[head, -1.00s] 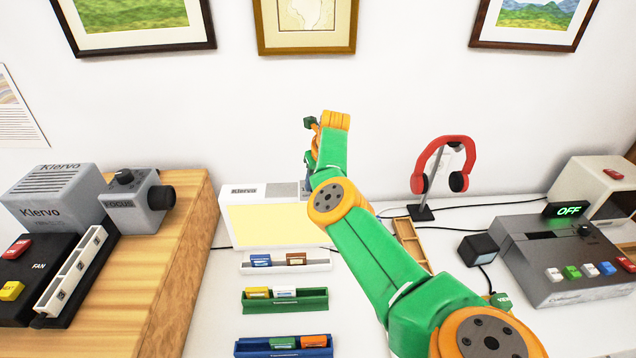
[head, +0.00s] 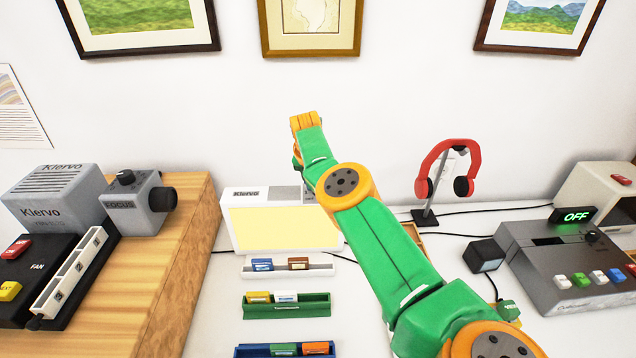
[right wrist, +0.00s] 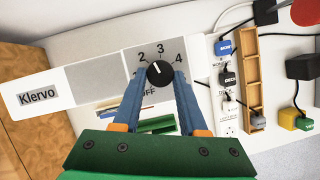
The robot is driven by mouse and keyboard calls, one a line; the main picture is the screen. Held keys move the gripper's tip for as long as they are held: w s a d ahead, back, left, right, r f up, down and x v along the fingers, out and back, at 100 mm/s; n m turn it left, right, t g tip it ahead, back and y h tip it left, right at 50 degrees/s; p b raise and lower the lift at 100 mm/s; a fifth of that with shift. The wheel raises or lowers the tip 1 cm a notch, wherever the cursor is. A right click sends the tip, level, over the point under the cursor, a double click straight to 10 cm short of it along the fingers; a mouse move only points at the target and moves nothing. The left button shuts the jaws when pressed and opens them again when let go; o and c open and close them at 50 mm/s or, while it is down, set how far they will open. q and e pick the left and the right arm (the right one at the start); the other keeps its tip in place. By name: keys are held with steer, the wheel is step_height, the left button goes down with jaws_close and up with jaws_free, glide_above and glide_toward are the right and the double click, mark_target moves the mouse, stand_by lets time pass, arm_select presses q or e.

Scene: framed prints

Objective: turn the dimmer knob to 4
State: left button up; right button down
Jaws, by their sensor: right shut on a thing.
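The black dimmer knob (right wrist: 160,74) is on the grey dial panel of the white Klervo box (right wrist: 40,96). Its dial shows 2, 3, 4 and part of OFF. The white pointer is near 3, leaning slightly toward the 2 side. My right gripper (right wrist: 160,80) is shut on the knob, with one blue finger at each side. In the head view the white Klervo box (head: 228,225) with its lit cream panel stands against the wall, and my right arm hides the knob. My left gripper is not in view.
Coloured trays with small blocks (head: 287,305) lie in front of the box. Right of it are a power strip (right wrist: 225,110), a wooden tray (right wrist: 250,80), red headphones on a stand (head: 447,180) and a grey console reading OFF (head: 560,270). A wooden surface (head: 190,260) is at left.

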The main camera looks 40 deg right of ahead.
stand_by(0.3)
steer(key=shift+c, duration=2.2)
jaws_free()
